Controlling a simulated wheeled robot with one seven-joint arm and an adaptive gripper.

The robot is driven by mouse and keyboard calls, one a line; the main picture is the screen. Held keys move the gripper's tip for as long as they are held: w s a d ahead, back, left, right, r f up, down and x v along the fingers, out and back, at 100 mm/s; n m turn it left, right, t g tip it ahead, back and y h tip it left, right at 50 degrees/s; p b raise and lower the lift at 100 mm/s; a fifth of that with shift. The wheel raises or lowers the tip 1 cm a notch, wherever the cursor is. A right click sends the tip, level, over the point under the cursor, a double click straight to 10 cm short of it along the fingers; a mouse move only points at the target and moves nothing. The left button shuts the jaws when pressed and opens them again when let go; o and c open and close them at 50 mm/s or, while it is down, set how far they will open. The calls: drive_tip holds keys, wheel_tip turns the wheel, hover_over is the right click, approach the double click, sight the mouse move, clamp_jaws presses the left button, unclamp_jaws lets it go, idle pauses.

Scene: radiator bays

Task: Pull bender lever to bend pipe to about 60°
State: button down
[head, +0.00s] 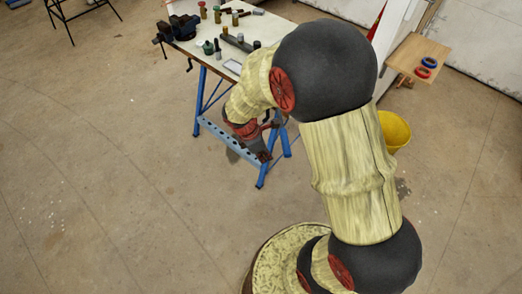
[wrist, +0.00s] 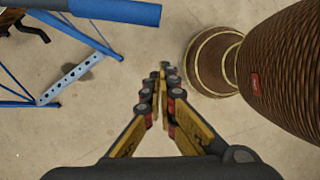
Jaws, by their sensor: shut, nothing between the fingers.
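My gripper (head: 262,154) hangs beside the blue-legged workbench (head: 232,66), below the level of its top. In the wrist view its fingers (wrist: 162,74) are together with nothing between them, above bare floor. No bender lever or pipe can be made out for certain. A dark bar-like tool (head: 237,42) lies on the bench top among small items, but it is too small to identify. My arm hides the right part of the bench.
A dark vise (head: 180,28) sits at the bench's left end. Blue bench framing (wrist: 112,10) is at upper left in the wrist view. A yellow bucket (head: 396,130) and a wooden board (head: 418,57) with red and blue rings are at right. The floor at left is clear.

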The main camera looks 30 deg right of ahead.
drive_tip(key=shift+s+d+f, duration=0.15)
drive_tip(key=shift+d+f, duration=0.05)
drive_tip(key=shift+d, duration=0.45)
drive_tip(key=shift+s+d+f, duration=0.1)
drive_tip(key=shift+d+f, duration=0.15)
drive_tip(key=shift+d, duration=0.45)
drive_tip(key=shift+s+d+f, duration=0.15)
drive_tip(key=shift+d+f, duration=0.05)
drive_tip(key=shift+d, duration=0.45)
drive_tip(key=s+d+n+p, duration=0.3)
drive_tip(key=s+d, duration=0.3)
drive_tip(key=d, duration=0.4)
drive_tip(key=shift+s+d+t+p, duration=0.2)
drive_tip(key=shift+t+p, duration=0.1)
drive_tip(key=shift+t, duration=0.1)
drive_tip(key=shift+a, duration=0.1)
